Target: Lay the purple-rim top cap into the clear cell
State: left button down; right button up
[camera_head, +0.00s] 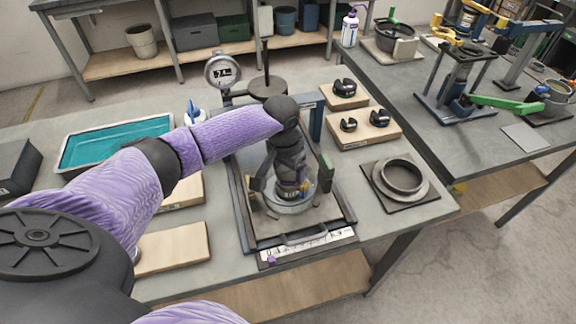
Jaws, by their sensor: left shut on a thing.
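My left gripper (292,190) comes in from the left and points straight down inside the lever frame (240,205). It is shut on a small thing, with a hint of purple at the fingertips. This is likely the purple-rim top cap, but the fingers hide most of it. Right under and around the fingertips is a round, pale, see-through cell (290,208) on the frame's base. I cannot tell whether the cap touches the cell. My right gripper is not in view.
A dial gauge (222,70) and a dark round weight (267,87) stand at the frame's back. Wooden blocks with black clamps (365,130) and a grey ring on a plate (403,178) lie to the right. A teal-lined tray (115,142) lies left.

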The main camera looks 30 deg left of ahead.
pick_arm(q)
jog(key=shift+r, duration=0.1)
jog(key=shift+f+p, duration=0.2)
jog(key=shift+p, duration=0.15)
dwell(0.4)
grip_release()
